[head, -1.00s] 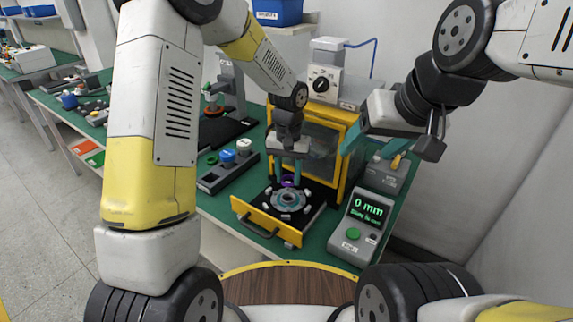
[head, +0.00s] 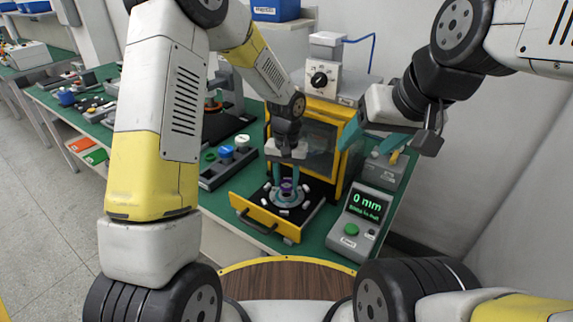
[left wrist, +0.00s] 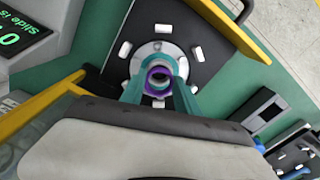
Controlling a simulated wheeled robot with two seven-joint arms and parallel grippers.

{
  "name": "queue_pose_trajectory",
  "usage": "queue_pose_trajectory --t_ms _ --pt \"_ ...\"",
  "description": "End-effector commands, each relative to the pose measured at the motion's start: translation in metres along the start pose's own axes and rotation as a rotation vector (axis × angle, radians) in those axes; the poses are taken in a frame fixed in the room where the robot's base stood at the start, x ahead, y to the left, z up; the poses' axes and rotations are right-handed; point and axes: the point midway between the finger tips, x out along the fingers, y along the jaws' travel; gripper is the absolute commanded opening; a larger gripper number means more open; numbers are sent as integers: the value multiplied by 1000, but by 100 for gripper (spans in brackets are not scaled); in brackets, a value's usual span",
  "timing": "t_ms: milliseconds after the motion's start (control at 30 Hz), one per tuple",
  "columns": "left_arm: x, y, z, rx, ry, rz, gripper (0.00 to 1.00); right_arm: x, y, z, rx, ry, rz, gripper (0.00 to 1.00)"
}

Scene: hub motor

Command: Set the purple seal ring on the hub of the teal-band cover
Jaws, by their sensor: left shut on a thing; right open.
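The purple seal ring (left wrist: 158,82) is between the teal fingers of my left gripper (head: 288,183), which is shut on it. In the left wrist view the ring appears over the centre of the round cover (left wrist: 158,52); I cannot tell whether it touches the hub. In the head view the ring (head: 287,187) is partly hidden by the fingers. The cover (head: 289,196) lies on the black plate of the pulled-out yellow drawer, with white blocks around it. Its band is mostly hidden. My right gripper (head: 370,140) is open and empty, raised at the right.
The yellow machine (head: 344,135) stands right behind the drawer. A grey display box (head: 358,222) reading "0 mm" is to the drawer's right. A tray with coloured caps (head: 226,162) is at its left. The drawer's handle (head: 258,222) sticks out in front.

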Motion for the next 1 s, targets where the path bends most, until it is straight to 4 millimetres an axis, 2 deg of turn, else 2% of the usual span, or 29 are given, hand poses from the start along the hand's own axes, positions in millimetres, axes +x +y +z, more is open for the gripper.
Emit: queue_pose_trajectory --t_ms 1000 --pt "15 0 0 0 0 0 0 0 0 0 0 0 0 66"
